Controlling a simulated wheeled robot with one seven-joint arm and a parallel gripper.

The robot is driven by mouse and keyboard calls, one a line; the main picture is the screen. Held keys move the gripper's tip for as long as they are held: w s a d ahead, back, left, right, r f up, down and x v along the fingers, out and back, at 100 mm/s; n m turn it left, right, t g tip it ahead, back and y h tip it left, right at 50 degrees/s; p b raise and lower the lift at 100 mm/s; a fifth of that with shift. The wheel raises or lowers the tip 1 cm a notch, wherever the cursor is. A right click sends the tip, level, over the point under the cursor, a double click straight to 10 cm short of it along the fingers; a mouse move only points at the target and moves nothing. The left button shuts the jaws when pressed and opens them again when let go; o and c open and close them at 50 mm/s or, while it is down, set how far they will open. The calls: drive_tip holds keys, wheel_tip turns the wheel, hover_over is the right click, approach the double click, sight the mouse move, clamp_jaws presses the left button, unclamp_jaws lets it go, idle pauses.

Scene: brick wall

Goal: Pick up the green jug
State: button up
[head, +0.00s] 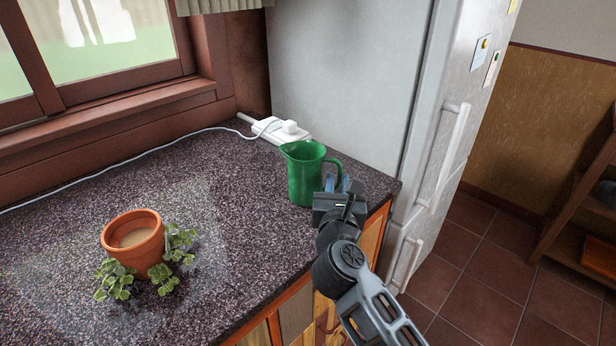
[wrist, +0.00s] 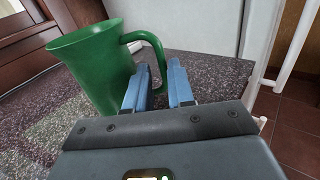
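The green jug (head: 304,174) stands upright on the speckled counter, close to the fridge, with its spout to the left and its handle to the right. My gripper (head: 338,186) is at the handle side of the jug, just in front of it in the head view. In the wrist view the jug (wrist: 98,68) is at the left, and its handle curves down behind the blue fingers. My gripper (wrist: 160,84) has its two fingers apart, with a gap between them. The handle's lower part is hidden behind the left finger. I cannot tell whether the fingers touch the handle.
A terracotta pot (head: 134,244) with leafy plants stands at the counter's left front. A white power strip (head: 280,130) with a cable lies behind the jug. The fridge (head: 345,80) rises behind it. The counter (head: 225,190) is clear between pot and jug.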

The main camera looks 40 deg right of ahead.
drive_tip(key=x, duration=0.4)
drive_tip(key=shift+d+r+p, duration=0.1)
drive_tip(key=shift+d+p, duration=0.2)
drive_tip(key=shift+p, duration=0.1)
clamp_jaws()
